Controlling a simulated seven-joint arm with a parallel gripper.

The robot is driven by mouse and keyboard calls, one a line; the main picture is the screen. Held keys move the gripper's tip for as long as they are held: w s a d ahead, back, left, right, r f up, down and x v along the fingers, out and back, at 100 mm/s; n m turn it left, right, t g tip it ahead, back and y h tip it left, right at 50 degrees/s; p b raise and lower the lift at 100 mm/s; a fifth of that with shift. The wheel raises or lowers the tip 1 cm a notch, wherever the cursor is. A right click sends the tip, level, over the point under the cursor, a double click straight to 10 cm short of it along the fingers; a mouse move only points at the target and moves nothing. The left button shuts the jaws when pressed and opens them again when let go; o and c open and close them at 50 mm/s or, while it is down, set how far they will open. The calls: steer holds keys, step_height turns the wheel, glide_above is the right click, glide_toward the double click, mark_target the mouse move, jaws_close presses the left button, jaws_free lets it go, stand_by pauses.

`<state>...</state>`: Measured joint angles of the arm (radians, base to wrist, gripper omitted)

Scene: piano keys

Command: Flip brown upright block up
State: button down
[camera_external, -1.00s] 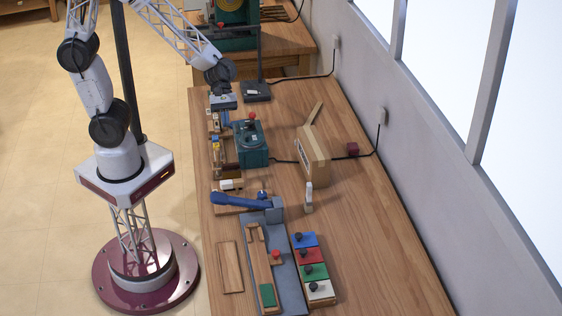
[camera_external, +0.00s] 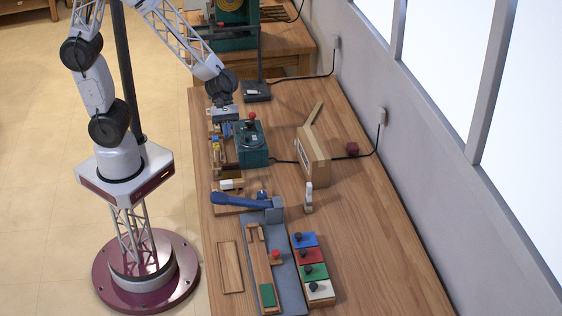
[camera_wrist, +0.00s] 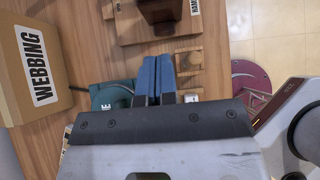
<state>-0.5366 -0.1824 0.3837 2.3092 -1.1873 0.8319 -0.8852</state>
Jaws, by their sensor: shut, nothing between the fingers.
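A dark brown block (camera_wrist: 160,10) stands on a light wooden base (camera_wrist: 130,30) at the top of the wrist view, partly cut off by the frame edge. In the external view a small dark brown piece (camera_external: 229,173) near the table's left edge appears to be the same block, but it is too small to be sure. My gripper (camera_wrist: 157,60) has its blue fingers pressed together and empty. In the external view my gripper (camera_external: 227,130) hangs over small wooden parts, beyond the brown piece and apart from it.
A teal box (camera_external: 252,150) with a red knob stands close right of my gripper. A WEBBING-labelled box (camera_wrist: 35,75) is farther right in the external view. A blue lever (camera_external: 240,201) and coloured keys (camera_external: 310,255) lie nearer the camera. The table's right side is mostly clear.

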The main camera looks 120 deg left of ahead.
mark_target(234, 169)
steer(key=w+d+f, duration=0.4)
steer(key=w+d, duration=0.1)
steer(key=shift+w+d, duration=0.4)
steer(key=shift+d, duration=0.1)
stand_by(0.5)
steer(key=shift+w+d, duration=1.35)
steer(key=shift+w, duration=0.1)
steer(key=shift+s, duration=0.1)
